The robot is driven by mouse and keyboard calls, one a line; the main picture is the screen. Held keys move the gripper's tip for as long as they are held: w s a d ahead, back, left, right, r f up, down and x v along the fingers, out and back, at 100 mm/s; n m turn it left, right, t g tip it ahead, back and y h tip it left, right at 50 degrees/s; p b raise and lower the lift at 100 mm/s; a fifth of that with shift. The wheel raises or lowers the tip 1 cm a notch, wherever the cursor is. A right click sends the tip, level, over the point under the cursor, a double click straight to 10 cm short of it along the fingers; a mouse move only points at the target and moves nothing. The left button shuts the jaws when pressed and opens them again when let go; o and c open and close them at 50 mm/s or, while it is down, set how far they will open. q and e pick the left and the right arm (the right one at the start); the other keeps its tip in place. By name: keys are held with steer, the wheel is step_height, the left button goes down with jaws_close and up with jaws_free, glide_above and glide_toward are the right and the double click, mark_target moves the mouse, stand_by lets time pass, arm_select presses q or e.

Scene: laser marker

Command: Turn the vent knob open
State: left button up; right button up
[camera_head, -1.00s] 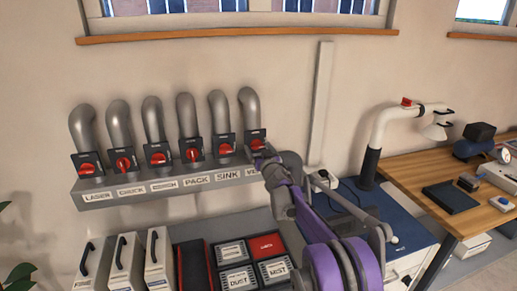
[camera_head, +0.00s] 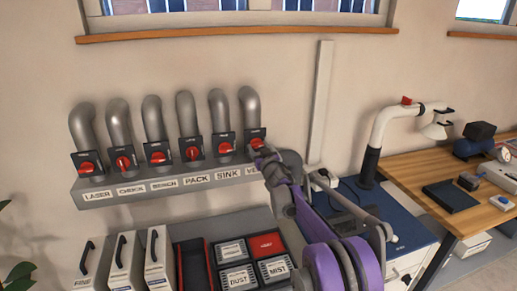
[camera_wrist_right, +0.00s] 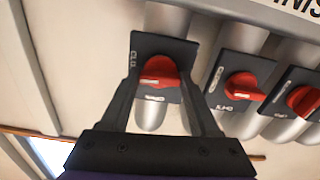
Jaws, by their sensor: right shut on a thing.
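The vent knob is the red handle on a dark plate at the right end of the row of duct knobs. In the head view its red part (camera_head: 256,143) shows just above my right gripper (camera_head: 262,154), which partly covers it. In the right wrist view the red knob (camera_wrist_right: 160,72) sits between the two dark fingers of my right gripper (camera_wrist_right: 160,84), which is shut on it. Its handle lies roughly crosswise there. The shelf label below it is partly hidden by my gripper. My left gripper is not in view.
Other red knobs, such as the sink knob (camera_head: 225,147), stand close to the left on the same grey ledge (camera_head: 130,196). Grey pipes (camera_head: 220,110) rise above them. Labelled boxes (camera_head: 237,278) sit below. A blue-topped cabinet (camera_head: 400,228) stands to the right.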

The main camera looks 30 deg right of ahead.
steer(key=n, duration=0.7)
steer(key=shift+n, duration=0.4)
steer(key=n, duration=0.4)
steer(key=shift+r+n+p, duration=0.1)
steer(key=shift+n+p, duration=0.2)
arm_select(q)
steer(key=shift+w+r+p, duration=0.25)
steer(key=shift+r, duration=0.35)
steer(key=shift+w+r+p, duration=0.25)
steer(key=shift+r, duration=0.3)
arm_select(e)
steer(key=n, duration=0.4)
steer(key=shift+n, duration=0.3)
steer(key=o, duration=1.4)
steer(key=shift+c, duration=0.2)
steer(key=shift+s, duration=0.1)
